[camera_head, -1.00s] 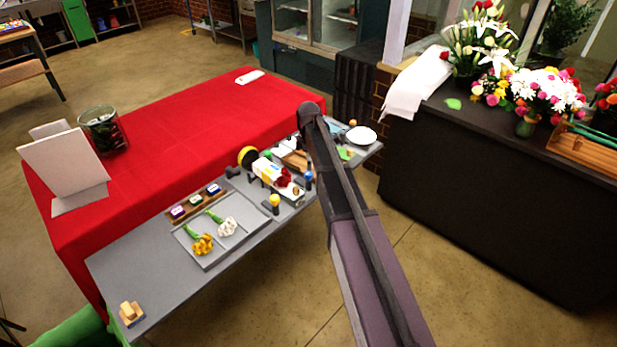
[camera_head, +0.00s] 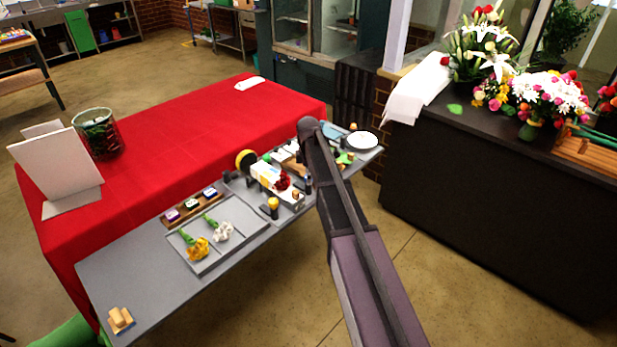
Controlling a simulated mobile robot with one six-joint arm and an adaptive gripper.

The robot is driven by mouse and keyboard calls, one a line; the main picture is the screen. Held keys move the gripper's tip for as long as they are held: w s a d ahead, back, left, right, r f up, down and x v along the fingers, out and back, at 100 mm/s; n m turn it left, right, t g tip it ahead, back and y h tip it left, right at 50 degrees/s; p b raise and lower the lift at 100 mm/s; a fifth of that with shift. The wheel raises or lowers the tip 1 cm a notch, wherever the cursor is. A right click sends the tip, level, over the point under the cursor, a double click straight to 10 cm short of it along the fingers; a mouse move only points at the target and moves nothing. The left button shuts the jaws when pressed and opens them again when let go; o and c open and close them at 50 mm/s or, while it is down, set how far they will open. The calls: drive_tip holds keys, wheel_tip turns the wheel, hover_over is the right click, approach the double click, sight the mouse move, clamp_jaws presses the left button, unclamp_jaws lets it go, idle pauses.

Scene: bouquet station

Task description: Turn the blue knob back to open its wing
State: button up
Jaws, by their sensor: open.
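A small dark post (camera_head: 308,183) stands close against the left edge of my arm, where the blue knob showed earlier. Its blue top is now barely visible or covered by the arm. A similar post with a yellow knob (camera_head: 273,204) stands to its left. Between them a pale holder (camera_head: 265,175) carries a bunch of red flowers (camera_head: 283,181). Which part is the blue knob's wing, and its angle, I cannot tell. My arm reaches up from the bottom over the grey table's right part. My gripper is hidden behind the arm.
The grey table (camera_head: 115,283) also bears a tray (camera_head: 215,262) with yellow and white flowers, a rack of small labelled blocks (camera_head: 180,214), a wooden block (camera_head: 120,318) and a white plate (camera_head: 360,141). A red-covered table (camera_head: 170,135) adjoins behind; a dark counter (camera_head: 470,190) stands right.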

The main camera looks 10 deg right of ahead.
clamp_jaws()
drive_tip(key=shift+m, duration=0.3)
drive_tip(key=m, duration=0.8)
drive_tip(key=shift+m, duration=0.3)
drive_tip(key=m, duration=0.4)
drive_tip(key=shift+m, duration=0.3)
drive_tip(key=m, duration=0.4)
drive_tip(key=shift+m, duration=0.3)
